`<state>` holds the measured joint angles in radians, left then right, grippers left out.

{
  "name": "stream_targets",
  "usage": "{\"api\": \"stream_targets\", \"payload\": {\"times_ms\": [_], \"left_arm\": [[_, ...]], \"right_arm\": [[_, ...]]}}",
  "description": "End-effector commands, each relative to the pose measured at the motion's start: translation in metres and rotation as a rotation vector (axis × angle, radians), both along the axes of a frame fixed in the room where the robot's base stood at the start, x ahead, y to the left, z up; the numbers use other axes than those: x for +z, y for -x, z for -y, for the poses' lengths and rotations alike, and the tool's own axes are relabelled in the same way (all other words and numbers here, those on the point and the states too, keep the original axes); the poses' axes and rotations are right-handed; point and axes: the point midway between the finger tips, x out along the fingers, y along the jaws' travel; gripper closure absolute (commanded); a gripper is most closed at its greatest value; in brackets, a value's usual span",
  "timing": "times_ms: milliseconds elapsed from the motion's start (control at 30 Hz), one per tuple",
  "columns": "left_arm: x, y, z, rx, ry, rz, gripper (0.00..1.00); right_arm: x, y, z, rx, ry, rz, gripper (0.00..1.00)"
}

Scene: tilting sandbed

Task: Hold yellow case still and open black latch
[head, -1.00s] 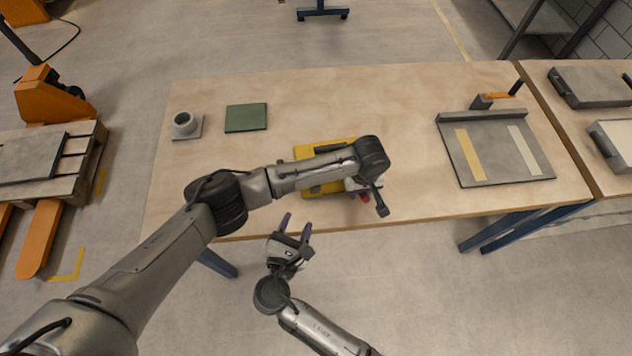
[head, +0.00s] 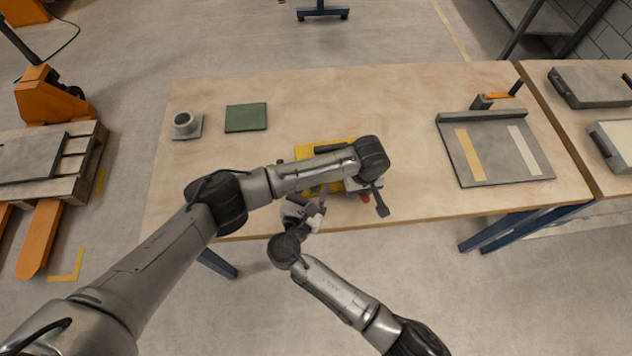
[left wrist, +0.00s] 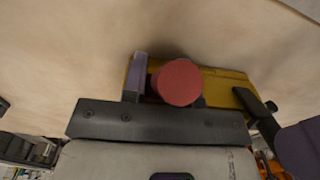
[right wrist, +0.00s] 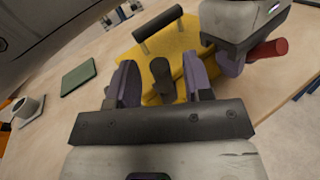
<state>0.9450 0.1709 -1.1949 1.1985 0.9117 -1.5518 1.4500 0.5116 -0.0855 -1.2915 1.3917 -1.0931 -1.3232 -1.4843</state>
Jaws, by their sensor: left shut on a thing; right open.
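The yellow case (head: 304,152) lies near the table's front edge, partly hidden by my left arm in the head view. It has a dark carry handle (right wrist: 158,34) and a red round grip (left wrist: 180,82) at one side. My left gripper (head: 357,187) is shut on the red grip; one purple finger shows beside it in the left wrist view. The black latch (right wrist: 160,76) stands up from the case in the right wrist view. My right gripper (right wrist: 162,88) is open, with its purple fingers on either side of the latch. I cannot tell whether they touch it.
On the wooden table (head: 390,90) are a green pad (head: 246,117) and a grey cup-like part on a plate (head: 186,125) to the left. A grey board with strips (head: 495,150) lies to the right. My left arm crosses above the case. The back of the table is clear.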

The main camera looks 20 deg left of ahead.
Motion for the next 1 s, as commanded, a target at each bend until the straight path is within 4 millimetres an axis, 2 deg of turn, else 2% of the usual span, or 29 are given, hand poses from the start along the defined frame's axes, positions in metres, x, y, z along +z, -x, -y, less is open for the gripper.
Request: {"api": "stream_targets", "payload": {"times_ms": [200, 533, 1000], "left_arm": [[0.000, 0.000, 0.000, 0.001, -0.001, 0.001, 1.00], [0.000, 0.000, 0.000, 0.001, -0.001, 0.001, 1.00], [0.000, 0.000, 0.000, 0.000, -0.001, 0.001, 1.00]], "right_arm": [[0.000, -0.013, 0.000, 0.001, -0.001, 0.000, 0.54], [0.000, -0.015, 0.000, 0.001, -0.001, -0.001, 0.54], [0.000, -0.015, 0.000, 0.001, -0.001, -0.001, 0.98]]}}
